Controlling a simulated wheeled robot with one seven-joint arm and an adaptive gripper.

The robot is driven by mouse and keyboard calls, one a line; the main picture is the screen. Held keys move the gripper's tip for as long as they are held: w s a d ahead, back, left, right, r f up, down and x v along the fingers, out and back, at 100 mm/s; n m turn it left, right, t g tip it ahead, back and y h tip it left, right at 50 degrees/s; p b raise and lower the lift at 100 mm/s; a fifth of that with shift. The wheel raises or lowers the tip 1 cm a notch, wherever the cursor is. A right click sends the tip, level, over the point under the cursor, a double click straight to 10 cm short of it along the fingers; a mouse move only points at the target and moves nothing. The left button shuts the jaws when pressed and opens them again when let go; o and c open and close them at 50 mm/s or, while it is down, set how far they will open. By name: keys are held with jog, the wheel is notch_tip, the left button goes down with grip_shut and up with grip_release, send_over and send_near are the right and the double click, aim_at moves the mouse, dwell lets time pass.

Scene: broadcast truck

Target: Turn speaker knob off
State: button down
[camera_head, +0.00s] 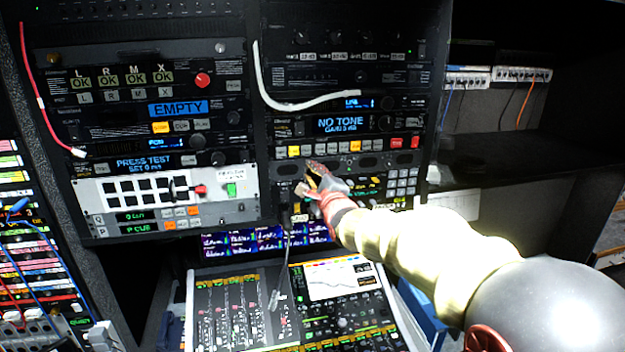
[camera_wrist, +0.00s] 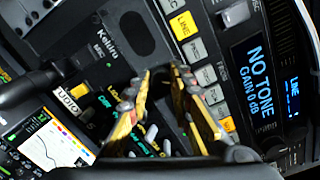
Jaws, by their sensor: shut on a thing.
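My gripper (camera_head: 313,178) reaches the middle rack panel from the right, just below the row of dark oval speaker grilles (camera_head: 341,166). In the wrist view its yellow-and-grey fingers (camera_wrist: 163,78) stand a short way apart with their tips at the dark panel (camera_wrist: 95,75). The fingers are shut on the speaker knob, which is mostly hidden in the dark gap between the tips. An oval grille (camera_wrist: 125,32) shows just beyond the fingertips. The knob's pointer and setting cannot be seen.
A unit with a NO TONE display (camera_head: 341,123) and a row of lit buttons sits just above. A number keypad (camera_head: 402,183) is to the right. A cable hangs below my gripper towards the mixing console (camera_head: 235,310). An open shelf (camera_head: 500,155) is at right.

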jog(key=n+b, duration=0.2)
jog(key=b, duration=0.1)
jog(key=shift+f+n, duration=0.3)
jog(key=n+b, duration=0.8)
jog(key=b, duration=0.1)
jog(key=shift+n+h, duration=0.4)
jog(key=n+b, duration=0.1)
jog(key=n, duration=0.1)
jog(key=shift+n+b, duration=0.3)
jog(key=n+p, duration=0.1)
jog(key=n, duration=0.1)
jog(key=shift+r+n+p, duration=0.25)
jog(key=shift+n+p, duration=0.05)
jog(key=shift+p, duration=0.05)
jog(key=n+p, duration=0.2)
jog(key=shift+n+p, duration=0.3)
jog(key=n+p, duration=0.2)
jog(key=n, duration=0.1)
jog(key=shift+f+h, duration=0.1)
jog(key=shift+h, duration=0.3)
jog(key=n+p, duration=0.2)
jog(key=n, duration=0.2)
jog(key=n+p, duration=0.1)
jog(key=n, duration=0.2)
jog(key=shift+f, duration=0.1)
jog(key=shift+n+t, duration=0.3)
jog(key=shift+n, duration=1.8)
jog(key=shift+p, duration=0.3)
